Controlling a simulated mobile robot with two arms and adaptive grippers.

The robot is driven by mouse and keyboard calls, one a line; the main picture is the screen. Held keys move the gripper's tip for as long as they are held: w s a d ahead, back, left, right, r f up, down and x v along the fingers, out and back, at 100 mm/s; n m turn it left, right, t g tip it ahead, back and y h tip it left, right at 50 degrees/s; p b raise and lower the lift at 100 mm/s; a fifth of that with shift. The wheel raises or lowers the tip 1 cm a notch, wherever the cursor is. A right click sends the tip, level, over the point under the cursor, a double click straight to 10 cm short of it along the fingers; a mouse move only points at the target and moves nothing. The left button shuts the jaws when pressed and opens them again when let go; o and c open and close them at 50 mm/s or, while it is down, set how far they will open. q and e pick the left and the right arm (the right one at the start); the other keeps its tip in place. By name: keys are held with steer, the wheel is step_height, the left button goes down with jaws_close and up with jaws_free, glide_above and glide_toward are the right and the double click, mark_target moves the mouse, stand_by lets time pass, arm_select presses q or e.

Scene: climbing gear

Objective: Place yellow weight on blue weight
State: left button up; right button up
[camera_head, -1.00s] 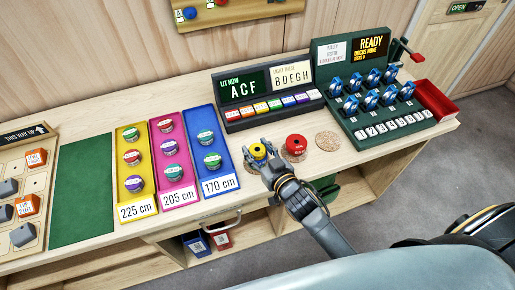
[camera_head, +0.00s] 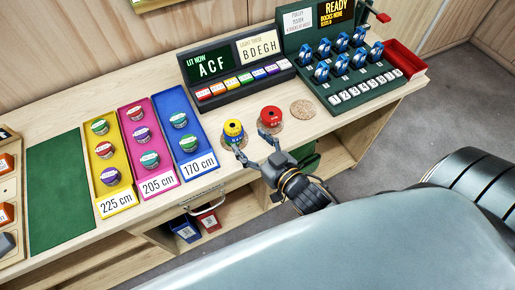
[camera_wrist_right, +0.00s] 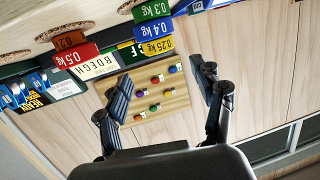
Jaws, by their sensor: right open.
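The yellow weight (camera_head: 233,125) sits on top of the blue weight (camera_head: 233,137) on a cork disc, in one upright stack. In the right wrist view, which is upside down, the yellow weight (camera_wrist_right: 158,46) reads 0.25 kg, the blue weight (camera_wrist_right: 154,29) 0.4 kg, and a green 0.3 kg weight (camera_wrist_right: 150,10) is under them. My right gripper (camera_head: 252,142) is open and empty, in front of the stack and apart from it; its spread fingers also show in the right wrist view (camera_wrist_right: 167,97). My left gripper is not in view.
The display box (camera_head: 238,71) is behind, and the blue tray (camera_head: 194,163) with cans is left.

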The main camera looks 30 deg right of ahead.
steer(key=shift+v, duration=1.35)
